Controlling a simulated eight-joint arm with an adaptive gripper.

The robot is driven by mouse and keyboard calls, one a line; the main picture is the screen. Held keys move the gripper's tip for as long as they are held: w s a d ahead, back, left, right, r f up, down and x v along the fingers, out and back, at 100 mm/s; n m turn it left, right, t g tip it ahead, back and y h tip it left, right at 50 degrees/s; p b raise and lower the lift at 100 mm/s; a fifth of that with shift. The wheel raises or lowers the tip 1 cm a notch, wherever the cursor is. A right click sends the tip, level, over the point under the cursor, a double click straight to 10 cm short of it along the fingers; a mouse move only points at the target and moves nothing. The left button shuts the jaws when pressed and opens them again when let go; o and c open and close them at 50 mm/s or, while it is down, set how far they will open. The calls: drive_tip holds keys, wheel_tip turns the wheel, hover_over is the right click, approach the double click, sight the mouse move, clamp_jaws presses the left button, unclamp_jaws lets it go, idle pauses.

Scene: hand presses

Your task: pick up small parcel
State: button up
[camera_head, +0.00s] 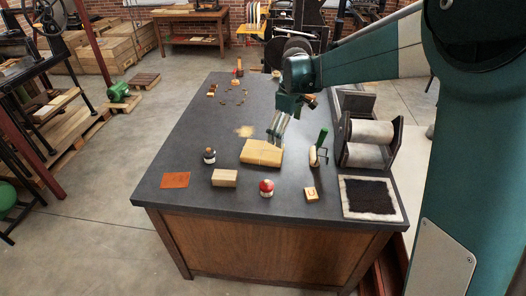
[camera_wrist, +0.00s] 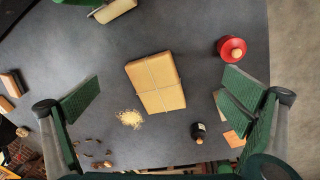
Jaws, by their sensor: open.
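The small parcel (camera_head: 262,152) is a tan, flat box tied with string, lying on the dark table. In the wrist view the parcel (camera_wrist: 156,82) lies slightly tilted near the middle, with its string crossing on top. My gripper (camera_head: 275,139) hangs above the parcel's far side in the head view. In the wrist view my gripper (camera_wrist: 161,83) has its green fingers wide apart, one to each side of the parcel, with nothing between them at finger height. The gap down to the parcel is hard to judge.
A dark bottle (camera_head: 209,156), a wooden block (camera_head: 224,178), a red-topped item (camera_head: 266,188) and a green-handled tool (camera_head: 319,148) stand around the parcel. A pale crumb pile (camera_wrist: 130,118) lies beside it. A roller press (camera_head: 369,143) stands at the right edge.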

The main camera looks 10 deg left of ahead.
sight(263, 149)
drive_tip(key=w+a+f+n+p, duration=0.1)
drive_tip(key=w+a+f, duration=0.1)
drive_tip(key=a+f, duration=0.1)
drive_tip(key=w+a+f+n+g+p, duration=0.1)
drive_tip(key=w+a+f, duration=0.2)
drive_tip(key=w+a+f+n+p, duration=0.1)
drive_tip(key=w+a+f, duration=0.1)
drive_tip(key=a+f, duration=0.1)
drive_tip(key=shift+w+a+f+n, duration=0.3)
drive_tip(key=shift+a+f+n, duration=0.05)
drive_tip(key=shift+a+n, duration=0.1)
drive_tip(key=shift+w+a+f+g+p, duration=0.15)
drive_tip(key=shift+a+f+g+p, duration=0.2)
drive_tip(key=shift+f, duration=0.15)
drive_tip(key=shift+f, duration=0.1)
drive_tip(key=shift+f, duration=1.25)
drive_tip(key=shift+d+f, duration=0.15)
drive_tip(key=shift+f, duration=2.45)
